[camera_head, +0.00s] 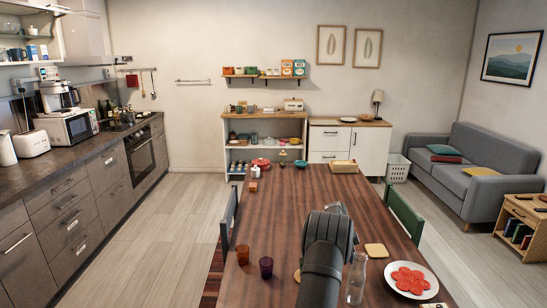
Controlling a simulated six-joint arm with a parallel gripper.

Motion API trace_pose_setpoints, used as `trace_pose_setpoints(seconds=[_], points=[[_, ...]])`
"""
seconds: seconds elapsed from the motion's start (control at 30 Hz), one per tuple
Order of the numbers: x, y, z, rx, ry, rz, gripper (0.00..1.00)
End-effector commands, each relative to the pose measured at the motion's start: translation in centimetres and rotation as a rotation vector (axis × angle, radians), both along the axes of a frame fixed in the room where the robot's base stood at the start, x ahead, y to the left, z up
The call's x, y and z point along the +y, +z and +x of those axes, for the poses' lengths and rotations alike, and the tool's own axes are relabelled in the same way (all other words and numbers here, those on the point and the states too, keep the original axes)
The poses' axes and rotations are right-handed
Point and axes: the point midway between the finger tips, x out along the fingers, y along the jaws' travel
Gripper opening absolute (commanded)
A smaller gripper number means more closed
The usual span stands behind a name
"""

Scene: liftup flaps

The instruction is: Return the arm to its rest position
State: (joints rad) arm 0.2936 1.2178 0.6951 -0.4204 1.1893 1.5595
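My arm (325,250) rises from the bottom of the view over the dark wooden table (275,205). My gripper (337,208) is at its far end, above the middle of the table and mostly hidden behind the wrist. Its fingers are not clear, so I cannot tell whether it is open or shut, or whether it holds anything. A wall cabinet (88,35) hangs at the upper left, above the counter. Its left part stands open, with a flap (35,6) raised at the picture's top edge and items on the shelves inside.
A glass bottle (356,278) stands close right of my arm, with a white plate of red slices (428,283) beyond it. A yellow square (377,250) lies right. The table's middle left is clear.

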Motion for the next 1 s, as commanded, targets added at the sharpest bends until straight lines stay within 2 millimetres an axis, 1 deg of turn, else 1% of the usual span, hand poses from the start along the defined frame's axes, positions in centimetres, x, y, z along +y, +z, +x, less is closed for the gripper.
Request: trace_pose_setpoints(seconds=[0.03, 0.43, 0.5, 1.0], points=[[0.4, 0.9, 0.0, 0.001, 0.000, 0.000, 0.40], [3.5, 8.3, 0.4, 0.001, 0.000, 0.000, 0.40], [2.7, 6.2, 0.1, 0.009, -0.003, 0.002, 0.40], [-1.1, -3.1, -0.4, 0.007, -0.002, 0.003, 0.40]])
